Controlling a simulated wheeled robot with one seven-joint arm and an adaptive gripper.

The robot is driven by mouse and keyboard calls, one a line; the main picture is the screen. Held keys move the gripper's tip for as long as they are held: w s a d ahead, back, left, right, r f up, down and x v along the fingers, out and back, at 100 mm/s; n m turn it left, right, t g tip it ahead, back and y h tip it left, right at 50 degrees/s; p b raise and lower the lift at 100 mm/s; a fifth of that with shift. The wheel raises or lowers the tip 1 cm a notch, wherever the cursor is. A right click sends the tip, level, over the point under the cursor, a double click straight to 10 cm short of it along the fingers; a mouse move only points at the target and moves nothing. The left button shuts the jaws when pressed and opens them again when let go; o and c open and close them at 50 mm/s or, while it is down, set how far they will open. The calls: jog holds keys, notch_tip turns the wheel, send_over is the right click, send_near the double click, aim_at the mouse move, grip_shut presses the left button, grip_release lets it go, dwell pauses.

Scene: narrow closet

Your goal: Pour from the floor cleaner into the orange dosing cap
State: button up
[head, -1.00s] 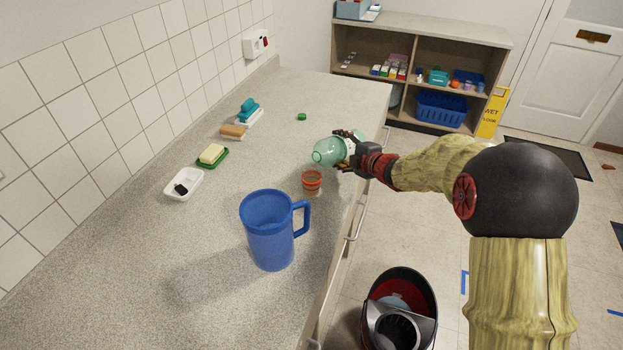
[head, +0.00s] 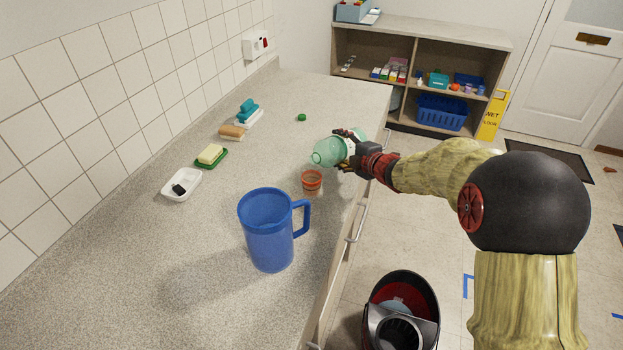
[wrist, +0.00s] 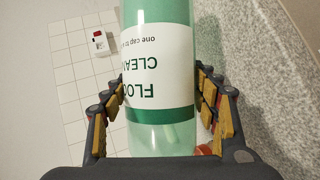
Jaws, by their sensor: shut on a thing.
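The floor cleaner (head: 330,151) is a translucent green bottle with a white label, also large in the wrist view (wrist: 163,60). My gripper (head: 348,148) is shut around its middle and holds it tilted above the worktop, its open end low and to the left. I cannot make out a stream of liquid or how full the cap is. In the wrist view only a small orange-red patch shows at the bottle's lower right edge.
A blue jug (head: 268,232) stands on the worktop in front of the cap. A small green cap (head: 302,118) lies behind. A white dish (head: 181,185), a sponge on a green tray (head: 211,156) and brushes line the wall side. The worktop's front edge runs close at right.

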jog(key=shift+r+t+b, duration=0.15)
jog(key=shift+t+b, duration=0.15)
jog(key=shift+b, duration=0.85)
jog(key=shift+r+n+t, duration=0.3)
jog(key=shift+r+n, duration=0.4)
jog(key=shift+n, duration=0.1)
dwell(2.4)
jog(key=shift+f+m+g, duration=0.4)
jog(key=shift+f+m, duration=0.2)
jog(key=shift+f, duration=0.05)
jog(key=p, duration=0.4)
jog(key=shift+r+m, duration=0.3)
jog(key=p, duration=0.3)
jog(key=shift+m+g, duration=0.3)
jog(key=shift+g, duration=0.1)
jog(key=shift+f, duration=0.25)
jog(key=shift+p, duration=0.3)
jog(key=shift+a+r+y+p, duration=0.1)
jog(key=shift+y+p, duration=0.2)
jog(key=shift+p, duration=0.05)
